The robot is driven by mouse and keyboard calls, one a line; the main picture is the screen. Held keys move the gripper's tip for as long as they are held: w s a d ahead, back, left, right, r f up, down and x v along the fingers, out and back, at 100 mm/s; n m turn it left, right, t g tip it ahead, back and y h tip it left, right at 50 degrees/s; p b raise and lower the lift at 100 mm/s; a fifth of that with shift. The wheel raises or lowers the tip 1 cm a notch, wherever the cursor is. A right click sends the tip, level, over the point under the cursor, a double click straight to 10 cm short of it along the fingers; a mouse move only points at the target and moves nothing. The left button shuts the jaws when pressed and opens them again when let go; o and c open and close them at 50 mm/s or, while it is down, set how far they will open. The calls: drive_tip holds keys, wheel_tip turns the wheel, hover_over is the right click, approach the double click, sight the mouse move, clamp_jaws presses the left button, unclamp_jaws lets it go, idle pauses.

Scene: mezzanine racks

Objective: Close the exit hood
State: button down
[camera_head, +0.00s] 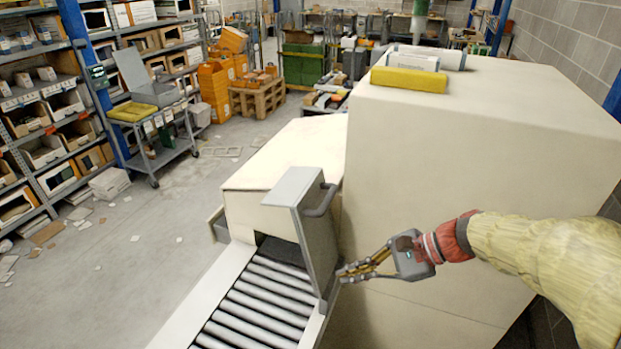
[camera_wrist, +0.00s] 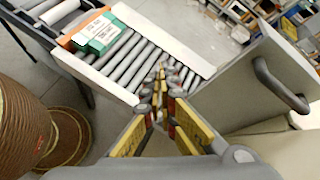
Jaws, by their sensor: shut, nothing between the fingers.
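The exit hood (camera_head: 318,235) is a grey panel with a curved grey handle (camera_head: 322,202), at the end of the cream machine housing above the roller conveyor. A dark gap shows beside it over the rollers. In the wrist view, the hood panel (camera_wrist: 248,88) and its handle (camera_wrist: 284,88) are at the right. My gripper (camera_head: 343,272) is shut and empty, pointing left beside the panel's lower right edge, below the handle. In the wrist view its fingertips (camera_wrist: 162,84) lie over the conveyor rollers. I cannot tell whether they touch the panel.
The roller conveyor (camera_head: 250,308) has white side rails and runs toward the lower left. A green-and-white box (camera_wrist: 98,35) sits on it in the wrist view. The large cream cabinet (camera_head: 430,180) stands behind my gripper. Shelves and a trolley (camera_head: 165,150) are at left; open floor lies between.

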drive_tip(key=w+r+m+t+y+p, duration=0.1)
drive_tip(key=w+r+m+y+p, duration=0.25)
drive_tip(key=w+r, duration=0.2)
drive_tip(key=m+t+p, duration=0.3)
drive_tip(key=m+p, duration=0.2)
approach(299, 205)
drive_tip(key=shift+n+y, duration=0.25)
drive_tip(key=shift+y, duration=0.1)
drive_tip(key=x, duration=0.2)
drive_tip(key=p+x, duration=0.1)
drive_tip(key=x, duration=0.1)
drive_tip(key=p+x, duration=0.1)
drive_tip(key=x, duration=0.2)
drive_tip(key=shift+d+f, duration=0.1)
drive_tip(key=shift+f, duration=0.2)
